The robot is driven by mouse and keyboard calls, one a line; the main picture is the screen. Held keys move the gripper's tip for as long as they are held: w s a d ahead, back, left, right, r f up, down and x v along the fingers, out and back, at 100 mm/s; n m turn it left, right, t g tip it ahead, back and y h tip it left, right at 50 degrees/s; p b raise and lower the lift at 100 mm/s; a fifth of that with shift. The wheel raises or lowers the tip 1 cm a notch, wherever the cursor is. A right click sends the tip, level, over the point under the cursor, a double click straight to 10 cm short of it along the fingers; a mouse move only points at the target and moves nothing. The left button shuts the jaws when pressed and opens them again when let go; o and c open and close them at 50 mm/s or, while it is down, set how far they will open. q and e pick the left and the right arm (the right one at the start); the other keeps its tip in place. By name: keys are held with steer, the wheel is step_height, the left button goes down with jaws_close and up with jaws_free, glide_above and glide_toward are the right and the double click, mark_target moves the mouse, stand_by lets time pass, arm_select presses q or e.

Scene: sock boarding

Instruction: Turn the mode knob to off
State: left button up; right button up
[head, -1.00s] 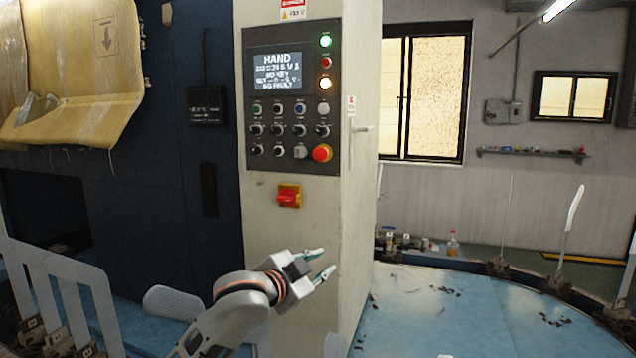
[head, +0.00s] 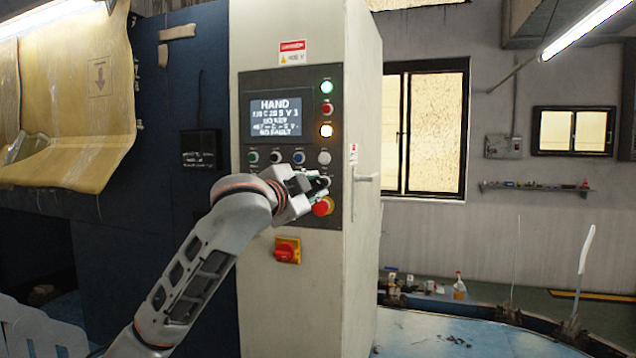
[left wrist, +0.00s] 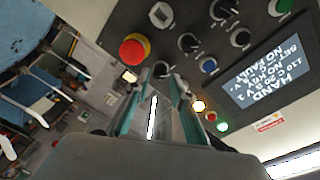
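The control panel (head: 246,105) stands on the front of a pale cabinet, and its lit screen (head: 277,120) reads HAND. My left gripper (head: 320,185) is in front of the panel's lower right, beside the red emergency button (head: 322,206), and hides most of the lower knobs. In the left wrist view its two teal fingers (left wrist: 160,84) are apart, with a small dark knob (left wrist: 163,69) just beyond the tips. Whether they touch it I cannot tell. Other black knobs (left wrist: 188,43) show nearby. No readable label tells which is the mode knob. My right gripper is not in view.
The red button (left wrist: 134,49) sits close to the fingers. A red and yellow isolator switch (head: 287,250) is below the panel. A door handle (head: 366,178) sticks out on the cabinet's side. Green, red and amber lamps line the panel's right edge.

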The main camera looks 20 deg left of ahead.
mark_target(322, 183)
arm_select(q)
steer(key=shift+w+d, duration=0.1)
steer(key=shift+w, duration=1.15)
jaws_close()
